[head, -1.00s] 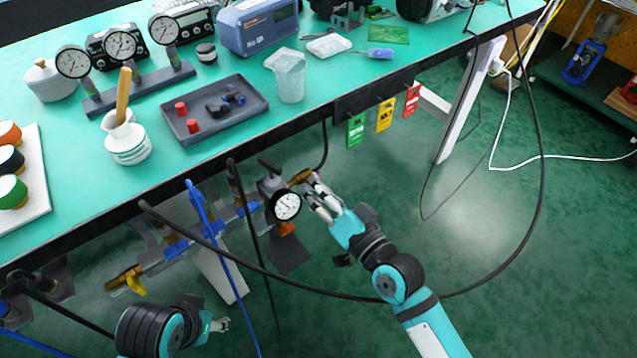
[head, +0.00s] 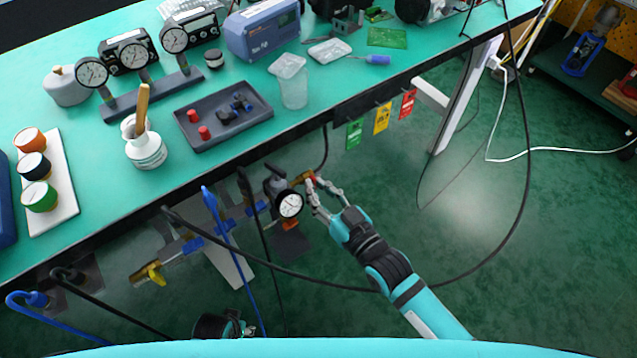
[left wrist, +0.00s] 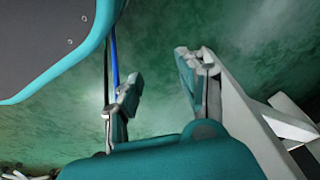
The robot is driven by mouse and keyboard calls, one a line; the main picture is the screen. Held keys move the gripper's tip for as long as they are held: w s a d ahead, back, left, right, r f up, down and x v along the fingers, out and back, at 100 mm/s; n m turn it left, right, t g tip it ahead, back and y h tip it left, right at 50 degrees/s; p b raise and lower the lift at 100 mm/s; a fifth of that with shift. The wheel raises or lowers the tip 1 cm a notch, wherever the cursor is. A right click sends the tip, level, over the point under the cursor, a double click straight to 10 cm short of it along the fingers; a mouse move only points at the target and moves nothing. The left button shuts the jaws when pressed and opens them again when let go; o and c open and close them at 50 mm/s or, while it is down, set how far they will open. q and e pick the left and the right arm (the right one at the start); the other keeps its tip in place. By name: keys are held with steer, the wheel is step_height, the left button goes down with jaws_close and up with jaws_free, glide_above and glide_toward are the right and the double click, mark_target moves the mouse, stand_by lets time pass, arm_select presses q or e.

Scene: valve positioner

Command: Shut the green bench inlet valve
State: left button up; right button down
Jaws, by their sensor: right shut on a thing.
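Under the green-topped bench (head: 90,215), a pipe assembly carries a white dial gauge (head: 290,205), blue fittings (head: 193,245) and brass ends. A brass valve with a small red handle (head: 311,180) is at its right end, just right of the gauge. My right gripper (head: 316,188) is shut on the red handle; its fingers partly hide it. A yellow handle (head: 156,272) sits on the brass fitting at the pipe's left end.
Black and blue hoses (head: 232,260) cross in front of the pipe. A long black cable (head: 528,190) loops around my right arm. Green, yellow and red tags (head: 382,118) hang from the bench edge. Open floor lies to the right.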

arm_select(q)
steer(key=shift+s+a+f, duration=0.1)
steer(key=shift+s+f, duration=0.55)
steer(key=shift+f, duration=0.35)
arm_select(e)
steer(key=shift+n, duration=0.5)
steer(key=c, duration=1.4)
jaws_free()
steer(key=v, duration=1.2)
steer(key=shift+f, duration=0.1)
